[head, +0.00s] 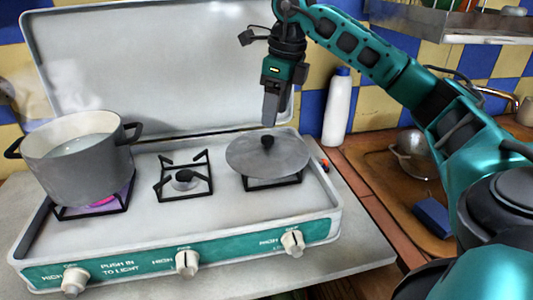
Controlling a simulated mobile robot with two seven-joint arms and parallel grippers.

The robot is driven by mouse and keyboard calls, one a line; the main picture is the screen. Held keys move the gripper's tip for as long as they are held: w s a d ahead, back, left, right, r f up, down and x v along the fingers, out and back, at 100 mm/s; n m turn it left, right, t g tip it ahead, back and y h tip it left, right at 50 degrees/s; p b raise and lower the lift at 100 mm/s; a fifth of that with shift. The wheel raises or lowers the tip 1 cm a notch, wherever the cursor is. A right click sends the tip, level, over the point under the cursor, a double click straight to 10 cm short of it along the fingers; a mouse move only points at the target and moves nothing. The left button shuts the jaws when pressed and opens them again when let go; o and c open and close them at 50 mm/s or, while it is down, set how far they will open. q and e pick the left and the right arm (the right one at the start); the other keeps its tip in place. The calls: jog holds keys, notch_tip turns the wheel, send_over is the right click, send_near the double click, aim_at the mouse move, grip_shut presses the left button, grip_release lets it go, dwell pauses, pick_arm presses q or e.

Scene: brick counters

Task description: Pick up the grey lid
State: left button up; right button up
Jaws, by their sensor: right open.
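The grey lid (262,160) is round, with a black knob (267,142) at its centre. It lies over the right burner grate of the camping stove (135,225). My right gripper (269,118) comes down from above, its fingers pointing down just above the knob. It is open and appears empty, with a small gap between fingertips and knob. Its fingers overlap in this view, so the space between them is hidden. My left gripper is not in view.
A grey pot (80,165) with pale liquid steams on the lit left burner. The middle burner (184,178) is bare. The stove's raised cover (150,60) stands behind. A white bottle (338,108) stands right of the stove, near a metal bowl (412,155) and a blue sponge (433,217).

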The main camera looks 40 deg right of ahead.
aim_at(268, 137)
jog(key=f, duration=0.2)
jog(key=w+f, duration=0.1)
jog(key=f, duration=0.3)
jog(key=shift+w+a+f, duration=0.2)
jog(key=shift+a+f, duration=0.05)
jog(key=shift+a, duration=0.05)
grip_shut()
dwell(0.4)
jog(key=shift+r, duration=0.1)
